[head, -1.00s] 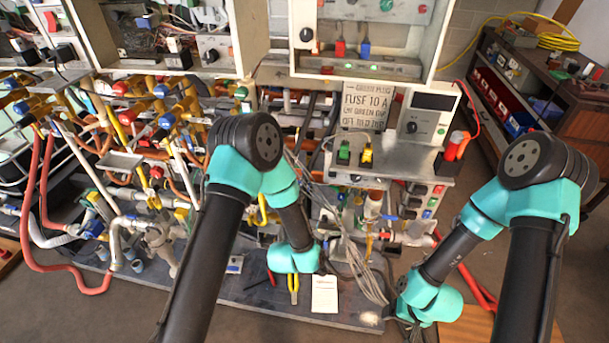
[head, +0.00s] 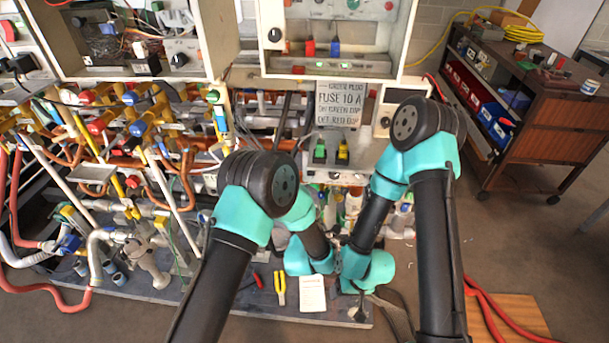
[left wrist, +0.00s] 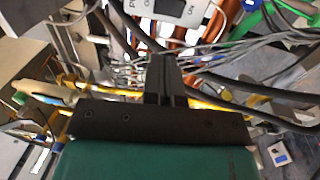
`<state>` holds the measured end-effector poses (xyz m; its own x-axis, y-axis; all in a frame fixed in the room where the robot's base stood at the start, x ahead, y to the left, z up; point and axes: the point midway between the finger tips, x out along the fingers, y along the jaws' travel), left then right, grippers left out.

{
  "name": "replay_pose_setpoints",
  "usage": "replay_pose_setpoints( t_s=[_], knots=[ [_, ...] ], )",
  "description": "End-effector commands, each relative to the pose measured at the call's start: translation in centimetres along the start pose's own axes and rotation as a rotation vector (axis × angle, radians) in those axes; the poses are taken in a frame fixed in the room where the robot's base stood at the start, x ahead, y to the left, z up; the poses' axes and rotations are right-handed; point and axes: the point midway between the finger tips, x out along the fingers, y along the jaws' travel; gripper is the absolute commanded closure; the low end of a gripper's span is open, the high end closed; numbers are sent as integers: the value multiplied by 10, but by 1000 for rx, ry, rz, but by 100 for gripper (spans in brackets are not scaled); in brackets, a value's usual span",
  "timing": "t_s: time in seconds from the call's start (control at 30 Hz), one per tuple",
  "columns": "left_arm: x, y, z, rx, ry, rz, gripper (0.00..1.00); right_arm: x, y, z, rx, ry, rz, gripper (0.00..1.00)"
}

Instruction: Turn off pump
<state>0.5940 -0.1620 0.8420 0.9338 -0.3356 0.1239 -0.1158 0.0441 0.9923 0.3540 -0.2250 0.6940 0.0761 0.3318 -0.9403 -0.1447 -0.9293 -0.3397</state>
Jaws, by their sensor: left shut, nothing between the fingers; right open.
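A light grey switch box (left wrist: 178,10) with dark rocker switches shows at the top of the left wrist view. Its lettering is cut off; "ON" and a "P" can be made out, so I cannot be sure it is the pump's switch. My left gripper (left wrist: 166,62) is shut and empty, its fingertips just below that box in the picture. A gap between them cannot be judged. In the head view my left fingers are hidden behind my arm. My right gripper (head: 358,307) is open, low by the baseboard's right front edge, and partly hidden.
The heater bench has crowded pipes and valves at left. A fuse sign (head: 338,104) stands above the green and yellow switches (head: 331,152). Loose cables cross the left wrist view. Yellow pliers (head: 280,288) and a white card (head: 312,293) lie on the baseboard (head: 225,292). Open floor lies right.

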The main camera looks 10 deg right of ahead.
Motion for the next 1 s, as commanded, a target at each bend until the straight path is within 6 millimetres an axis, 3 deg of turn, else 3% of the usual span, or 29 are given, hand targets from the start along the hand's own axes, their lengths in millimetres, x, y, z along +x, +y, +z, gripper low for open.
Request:
replay_pose_setpoints(
  t_s=[0.37, 1.0],
  knots=[
    [13, 0, -1, 1, 1, 0, 100, 0, 0, 0, 0, 0, 0, 31],
    [114, 0, -1, 2, 1, 0, 100, 0, 0, 0, 0, 0, 0, 31]
  ],
)
